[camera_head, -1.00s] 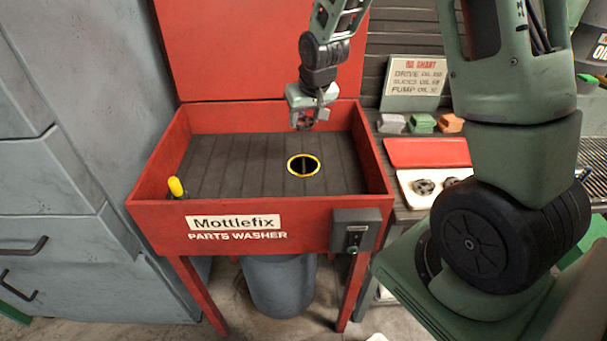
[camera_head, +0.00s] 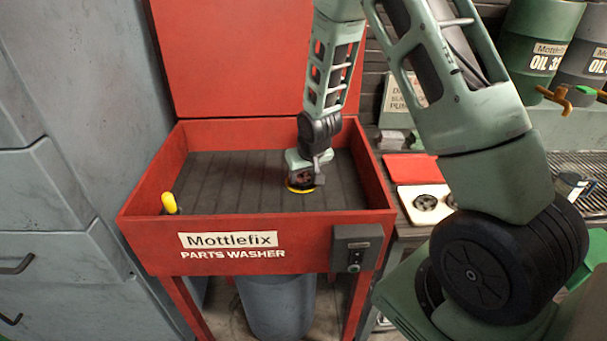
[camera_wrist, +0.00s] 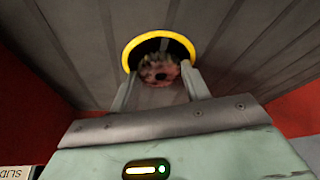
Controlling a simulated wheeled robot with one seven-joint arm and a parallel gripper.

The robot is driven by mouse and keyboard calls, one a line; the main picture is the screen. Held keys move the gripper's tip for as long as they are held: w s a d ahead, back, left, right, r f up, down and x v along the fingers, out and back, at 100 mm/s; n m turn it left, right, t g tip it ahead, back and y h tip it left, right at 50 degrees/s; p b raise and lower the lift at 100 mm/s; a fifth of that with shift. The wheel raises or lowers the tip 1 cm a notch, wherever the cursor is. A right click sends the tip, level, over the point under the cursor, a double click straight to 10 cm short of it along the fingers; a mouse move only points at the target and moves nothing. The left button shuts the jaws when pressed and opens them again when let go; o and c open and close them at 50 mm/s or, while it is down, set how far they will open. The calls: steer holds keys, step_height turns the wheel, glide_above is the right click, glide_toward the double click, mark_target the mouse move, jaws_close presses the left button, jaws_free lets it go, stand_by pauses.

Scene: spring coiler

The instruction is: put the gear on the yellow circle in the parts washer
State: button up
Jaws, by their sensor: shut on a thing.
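The red parts washer (camera_head: 150,235) stands in front of me with its lid up and a dark slatted floor inside. The yellow circle (camera_head: 293,190) is a ring around a dark opening in that floor, mostly covered by my gripper in the head view. It shows clearly in the wrist view (camera_wrist: 128,55). My gripper (camera_wrist: 160,80) is shut on a reddish-brown toothed gear (camera_wrist: 158,72). In the wrist view the gear overlaps the near part of the ring and its dark middle. I cannot tell whether the gear touches the floor.
The washer's red walls surround my gripper. A yellow-tipped nozzle (camera_head: 169,202) stands at the washer's left front. A grey switch box (camera_head: 357,248) is on its front. A white tray (camera_head: 438,217) with round dark parts lies on the bench at right.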

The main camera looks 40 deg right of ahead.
steer(key=shift+f, duration=0.2)
steer(key=o, duration=1.2)
steer(key=shift+o, duration=0.2)
